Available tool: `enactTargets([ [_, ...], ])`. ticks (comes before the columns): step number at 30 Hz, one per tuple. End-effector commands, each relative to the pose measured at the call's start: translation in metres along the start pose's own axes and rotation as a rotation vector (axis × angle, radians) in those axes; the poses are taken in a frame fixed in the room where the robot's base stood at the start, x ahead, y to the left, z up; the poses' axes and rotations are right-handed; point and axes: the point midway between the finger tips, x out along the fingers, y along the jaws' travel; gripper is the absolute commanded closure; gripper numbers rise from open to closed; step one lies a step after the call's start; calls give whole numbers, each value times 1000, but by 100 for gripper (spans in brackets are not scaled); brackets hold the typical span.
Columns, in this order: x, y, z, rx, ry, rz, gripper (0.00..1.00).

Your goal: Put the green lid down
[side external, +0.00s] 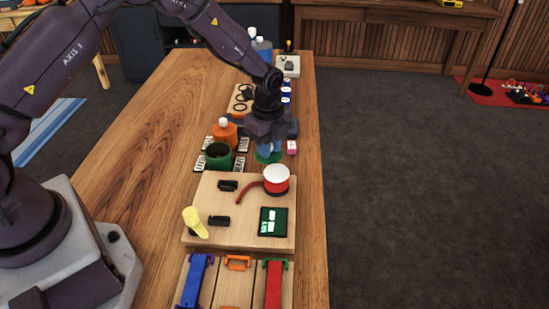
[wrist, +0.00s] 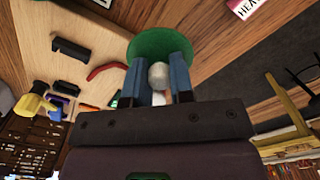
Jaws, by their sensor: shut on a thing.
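The green lid (side external: 268,158) hangs under my gripper (side external: 269,147), near the right edge of the wooden table. In the wrist view, the round lid (wrist: 160,42) sits beyond the blue fingers of my gripper (wrist: 158,80). The fingers are shut on its pale knob (wrist: 158,74). I cannot tell whether the lid touches the table. An open green pot (side external: 218,156) stands to the left of the lid in the side view.
An orange bottle (side external: 225,133) stands behind the green pot, among black-and-white cards. A pink-and-white box (side external: 292,147) is right of the lid.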

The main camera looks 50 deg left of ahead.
Motion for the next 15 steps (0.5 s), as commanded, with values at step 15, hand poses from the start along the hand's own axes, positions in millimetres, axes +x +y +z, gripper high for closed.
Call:
enactTargets([
  [15, 51, -18, 0, 1, 0, 1, 100],
])
